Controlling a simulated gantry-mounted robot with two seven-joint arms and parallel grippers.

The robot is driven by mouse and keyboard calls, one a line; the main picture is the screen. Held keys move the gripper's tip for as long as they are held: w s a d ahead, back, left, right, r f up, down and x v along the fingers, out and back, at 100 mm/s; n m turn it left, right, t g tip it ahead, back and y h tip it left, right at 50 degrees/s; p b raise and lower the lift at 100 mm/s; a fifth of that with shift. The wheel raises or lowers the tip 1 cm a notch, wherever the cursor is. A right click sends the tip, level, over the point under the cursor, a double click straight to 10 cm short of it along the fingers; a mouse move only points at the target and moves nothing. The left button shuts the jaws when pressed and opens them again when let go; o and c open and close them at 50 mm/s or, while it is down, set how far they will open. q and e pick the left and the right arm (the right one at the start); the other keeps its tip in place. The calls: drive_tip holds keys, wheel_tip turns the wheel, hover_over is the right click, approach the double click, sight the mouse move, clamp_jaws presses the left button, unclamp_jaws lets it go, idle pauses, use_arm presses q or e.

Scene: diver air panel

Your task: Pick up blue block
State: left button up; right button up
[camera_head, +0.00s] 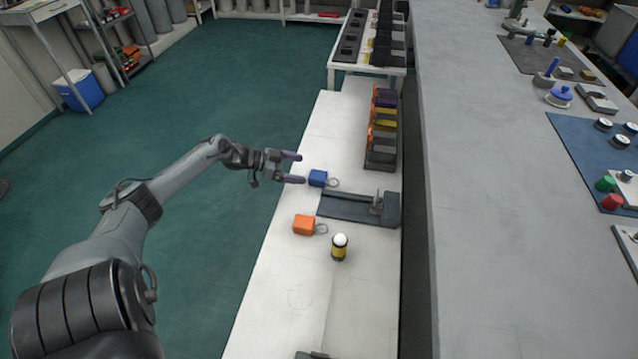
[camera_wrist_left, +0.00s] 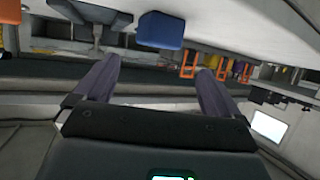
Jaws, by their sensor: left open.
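The blue block (camera_head: 317,178) lies on the white bench with a small metal ring at its right side. In the left wrist view the blue block (camera_wrist_left: 161,31) shows ahead of the fingers, near the top middle. My left gripper (camera_head: 293,168) is open and empty, just left of the block and apart from it. Its two dark purple fingers also show in the left wrist view (camera_wrist_left: 156,80), spread wide. My right gripper is in neither view.
An orange block (camera_head: 304,225) with a ring and a yellow-black cylinder with a white top (camera_head: 339,247) stand nearer on the white bench (camera_head: 290,290). A dark metal fixture (camera_head: 352,207) lies right of the blue block. A row of bins (camera_head: 382,130) stands farther back.

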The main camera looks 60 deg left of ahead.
sight(317, 174)
use_arm(q)
drive_tip(key=shift+w+d+f, duration=0.15)
drive_tip(key=shift+w+f, duration=0.05)
drive_tip(key=shift+w, duration=0.2)
drive_tip(key=shift+w+d+f+b, duration=0.1)
drive_tip(key=shift+w+f+b, duration=0.1)
drive_tip(key=shift+b, duration=0.2)
drive_tip(key=b+x, duration=0.1)
drive_tip(key=x, duration=0.1)
drive_tip(key=b+x, duration=0.1)
drive_tip(key=b, duration=0.1)
drive_tip(key=shift+w+d+f, duration=0.2)
drive_tip(key=shift+d+f, duration=0.15)
drive_tip(key=shift+f, duration=0.05)
drive_tip(key=shift+w+d, duration=0.15)
drive_tip(key=shift+w, duration=0.2)
drive_tip(key=shift+c, duration=0.5)
drive_tip(key=shift+s, duration=0.1)
clamp_jaws()
drive_tip(key=shift+r, duration=0.25)
